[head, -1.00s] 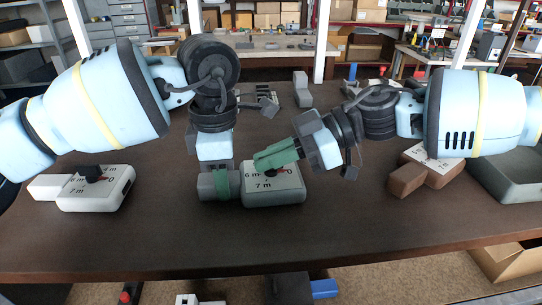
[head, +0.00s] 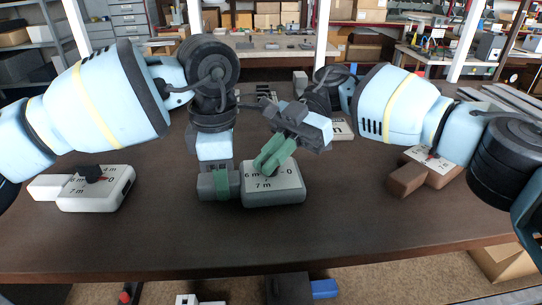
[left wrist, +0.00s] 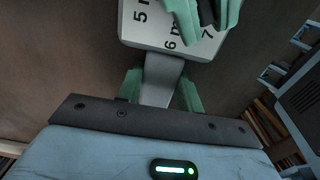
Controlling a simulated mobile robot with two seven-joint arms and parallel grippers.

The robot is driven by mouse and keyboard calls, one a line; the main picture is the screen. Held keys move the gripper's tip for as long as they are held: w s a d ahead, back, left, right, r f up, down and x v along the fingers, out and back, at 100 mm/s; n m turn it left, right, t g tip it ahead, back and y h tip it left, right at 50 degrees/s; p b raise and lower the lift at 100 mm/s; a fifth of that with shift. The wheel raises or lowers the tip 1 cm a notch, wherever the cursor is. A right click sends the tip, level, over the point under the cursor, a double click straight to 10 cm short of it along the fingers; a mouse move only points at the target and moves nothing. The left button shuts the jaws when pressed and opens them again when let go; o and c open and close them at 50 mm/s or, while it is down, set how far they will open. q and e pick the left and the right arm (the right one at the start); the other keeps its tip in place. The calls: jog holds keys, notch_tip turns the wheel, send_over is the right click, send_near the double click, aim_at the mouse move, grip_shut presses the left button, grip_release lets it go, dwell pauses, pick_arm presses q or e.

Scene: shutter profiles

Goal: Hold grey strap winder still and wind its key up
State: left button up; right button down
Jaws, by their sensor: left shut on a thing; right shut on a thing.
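The grey strap winder (head: 285,190) lies on the table in the middle of the head view, its marked dial facing up. My left gripper (head: 221,184) is shut on its grey stub on the left; in the left wrist view the stub (left wrist: 160,88) lies between the green fingers. My right gripper (head: 266,166) reaches down over the dial from behind, its green fingers shut on the key, which they almost wholly hide. Those fingers also show at the top of the left wrist view (left wrist: 205,14), over the winder's face.
A white winder (head: 110,195) with a black key lies at the left. A brown winder (head: 408,178) lies at the right, close under my right arm. Another marked face (head: 342,130) shows partly behind my right gripper. The front of the table (head: 300,235) is clear.

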jog(key=shift+n+g+h, duration=1)
jog(key=shift+n+h, duration=0.1)
jog(key=shift+n, duration=0.1)
jog(key=c, duration=1.5)
grip_release()
